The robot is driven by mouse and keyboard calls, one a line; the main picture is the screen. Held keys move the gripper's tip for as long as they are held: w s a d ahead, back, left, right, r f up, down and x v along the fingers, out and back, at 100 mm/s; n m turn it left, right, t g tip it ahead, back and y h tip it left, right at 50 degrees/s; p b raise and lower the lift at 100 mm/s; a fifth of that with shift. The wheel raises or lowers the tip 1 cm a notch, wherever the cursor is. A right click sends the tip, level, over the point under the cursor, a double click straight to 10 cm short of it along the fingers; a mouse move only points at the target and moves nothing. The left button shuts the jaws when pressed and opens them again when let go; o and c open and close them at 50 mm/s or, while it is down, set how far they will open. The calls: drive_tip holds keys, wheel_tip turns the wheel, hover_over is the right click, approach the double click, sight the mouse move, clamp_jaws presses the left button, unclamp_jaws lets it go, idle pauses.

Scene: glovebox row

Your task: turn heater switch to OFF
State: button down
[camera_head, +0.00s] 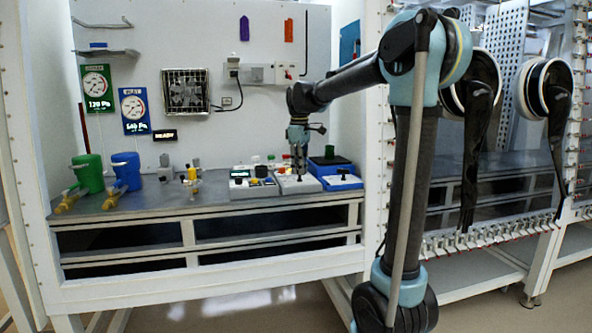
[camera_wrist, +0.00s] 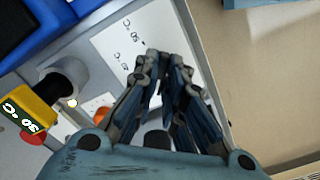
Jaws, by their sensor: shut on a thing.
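My gripper (camera_head: 300,172) reaches down over a low light-grey box (camera_head: 312,187) on the bench. In the wrist view its two fingers (camera_wrist: 165,62) are drawn close together over the box's white label (camera_wrist: 113,48), which has small print on it. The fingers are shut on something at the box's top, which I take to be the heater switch. They cover most of it, so I cannot read its position. A yellow tag (camera_wrist: 27,110) reading 30 °C sits beside a grey round part (camera_wrist: 62,82) with a dark top.
A blue box (camera_head: 338,183) with a dark top stands just right. A white panel with a display (camera_head: 253,187) stands just left. Green (camera_head: 88,173) and blue (camera_head: 126,171) canisters stand further left.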

drive_tip(key=shift+s+a, duration=0.15)
drive_tip(key=c, duration=1.7)
unclamp_jaws()
drive_tip(key=shift+s, duration=0.1)
drive_tip(key=shift+r, duration=0.1)
drive_tip(key=r, duration=1.1)
drive_tip(key=shift+w+r, duration=0.2)
drive_tip(key=shift+r, duration=0.2)
